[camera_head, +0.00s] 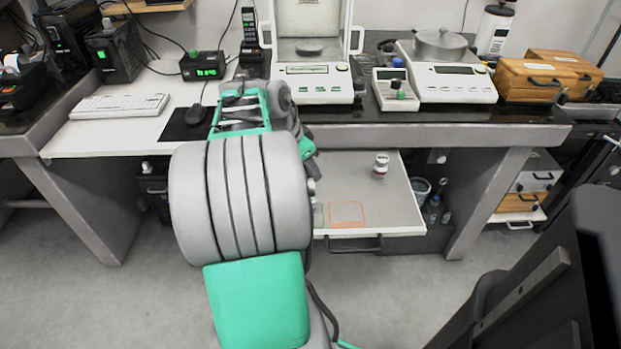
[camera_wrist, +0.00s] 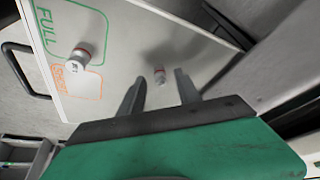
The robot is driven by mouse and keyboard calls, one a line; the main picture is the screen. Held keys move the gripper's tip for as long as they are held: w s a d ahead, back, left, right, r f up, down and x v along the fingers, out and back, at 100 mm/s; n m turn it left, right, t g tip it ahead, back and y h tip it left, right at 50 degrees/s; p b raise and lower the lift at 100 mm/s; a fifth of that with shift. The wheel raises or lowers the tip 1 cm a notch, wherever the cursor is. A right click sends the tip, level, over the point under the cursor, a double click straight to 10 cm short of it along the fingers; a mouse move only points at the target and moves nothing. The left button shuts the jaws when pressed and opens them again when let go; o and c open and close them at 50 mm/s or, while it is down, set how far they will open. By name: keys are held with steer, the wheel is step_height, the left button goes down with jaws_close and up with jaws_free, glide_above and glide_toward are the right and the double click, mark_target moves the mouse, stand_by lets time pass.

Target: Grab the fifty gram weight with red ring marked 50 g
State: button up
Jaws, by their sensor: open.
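In the head view a small pale piece with a dark reddish band (camera_head: 380,166) stands at the tray's back right. I cannot read a 50 g mark on any piece. My arm hides the gripper in the head view.
The pull-out tray (camera_head: 400,205) is under the bench and has an orange outlined area (camera_head: 347,213) and a front handle (camera_head: 355,244). Wooden boxes (camera_head: 545,78) stand right.

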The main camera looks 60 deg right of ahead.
steer(key=shift+s+d+f, duration=0.1)
steer(key=shift+d+f, duration=0.1)
steer(key=shift+f, duration=0.4)
steer(key=shift+c, duration=0.6)
steer(key=shift+r, duration=0.1)
jaws_close()
